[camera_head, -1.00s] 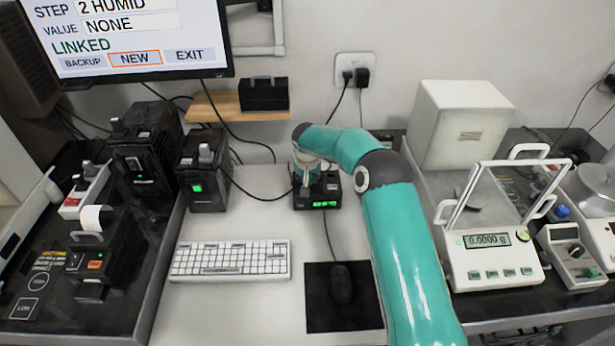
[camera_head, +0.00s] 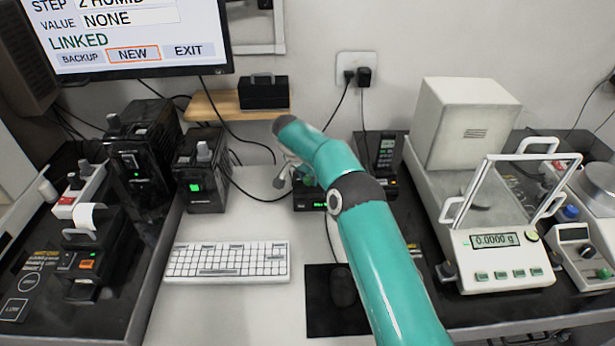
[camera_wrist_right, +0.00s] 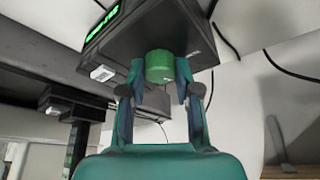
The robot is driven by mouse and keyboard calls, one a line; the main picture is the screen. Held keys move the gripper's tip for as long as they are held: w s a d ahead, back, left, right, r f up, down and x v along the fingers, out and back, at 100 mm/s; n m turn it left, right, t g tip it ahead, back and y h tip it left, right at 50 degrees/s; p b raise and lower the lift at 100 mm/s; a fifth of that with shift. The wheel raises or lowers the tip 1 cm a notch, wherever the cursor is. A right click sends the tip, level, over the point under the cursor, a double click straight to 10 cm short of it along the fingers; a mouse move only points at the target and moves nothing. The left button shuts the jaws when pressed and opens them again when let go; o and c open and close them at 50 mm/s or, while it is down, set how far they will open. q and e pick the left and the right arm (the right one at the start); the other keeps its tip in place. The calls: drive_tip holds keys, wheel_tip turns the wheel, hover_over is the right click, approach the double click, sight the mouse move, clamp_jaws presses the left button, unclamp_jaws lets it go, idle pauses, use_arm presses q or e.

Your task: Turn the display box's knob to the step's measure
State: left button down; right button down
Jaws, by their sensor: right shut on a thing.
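The black display box (camera_head: 309,201) stands on the white desk between the keyboard and the wall. Its green readout is partly covered by my right arm and too small to read. In the right wrist view the box (camera_wrist_right: 150,30) shows close up, with a lit green display (camera_wrist_right: 103,20) at its left side. My right gripper (camera_wrist_right: 161,76) is shut on the green knob (camera_wrist_right: 159,65), one finger on each side. The monitor (camera_head: 125,35) reads step 2 HUMID, value NONE, LINKED. My left gripper is not in view.
A keyboard (camera_head: 226,262) and a mouse (camera_head: 343,287) on a dark pad lie in front. Black boxes (camera_head: 201,178) stand at left. A balance (camera_head: 500,262) reading 0.0000 g stands at right. A black handheld device (camera_head: 385,152) stands behind my arm.

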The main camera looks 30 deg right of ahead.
drive_tip(key=shift+w+a+r+m+g+p, duration=0.1)
drive_tip(key=shift+a+m+g+p, duration=0.1)
drive_tip(key=shift+m+p, duration=0.45)
drive_tip(key=shift+w+a+m+g+p, duration=0.1)
drive_tip(key=shift+m+g+p, duration=0.1)
drive_tip(key=shift+m+p, duration=0.4)
drive_tip(key=c, duration=0.8)
unclamp_jaws()
drive_tip(key=shift+d, duration=0.15)
drive_tip(key=v, duration=1.1)
drive_tip(key=shift+a+r, duration=0.3)
drive_tip(key=shift+a, duration=0.05)
